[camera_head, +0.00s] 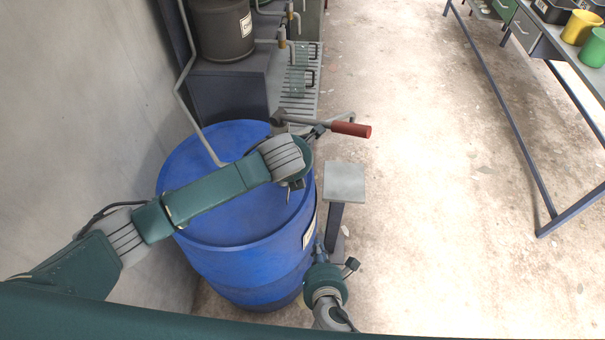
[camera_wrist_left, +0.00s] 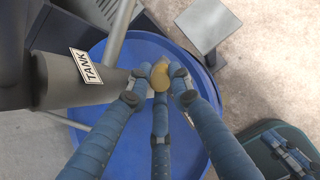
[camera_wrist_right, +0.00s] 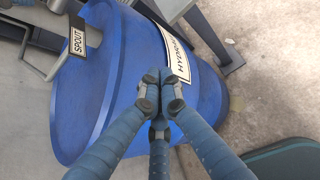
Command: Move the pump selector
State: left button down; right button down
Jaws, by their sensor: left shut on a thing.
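In the left wrist view my left gripper (camera_wrist_left: 161,82) is shut on a small brass-coloured knob (camera_wrist_left: 164,74), which I take to be the pump selector's handle. A grey cylindrical part with a TANK label (camera_wrist_left: 86,66) lies to the left of the knob. A SPOUT label (camera_wrist_right: 77,36) shows at the upper left of the right wrist view. In the head view my left gripper lies beyond its wrist, above the blue barrel (camera_head: 225,235), and is mostly hidden. My right gripper (camera_wrist_right: 159,80) has its fingertips together beside the barrel, with nothing visible between them.
A lever with a red grip (camera_head: 350,129) sticks out beyond the barrel. A grey square-topped post (camera_head: 344,182) stands right of it. A dark tank (camera_head: 222,30) sits at the back. A bench with yellow (camera_head: 578,27) and green (camera_head: 593,48) cups stands far right. Open floor lies between.

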pick_arm(q)
jog(key=shift+w+d+r, duration=0.1)
jog(key=shift+w+r, duration=0.05)
jog(key=shift+r, duration=0.15)
pick_arm(e)
jog(key=w+a+r+n+t, duration=0.1)
jog(key=a+r+n+t, duration=0.15)
jog(key=r, duration=0.45)
jog(key=w+a+r+n+t, duration=0.1)
jog(key=w+r+n, duration=0.15)
jog(key=r, duration=0.35)
jog(key=w+a, duration=0.2)
jog(key=w, duration=1)
jog(key=shift+a+f, duration=0.15)
jog(key=shift+f, duration=0.1)
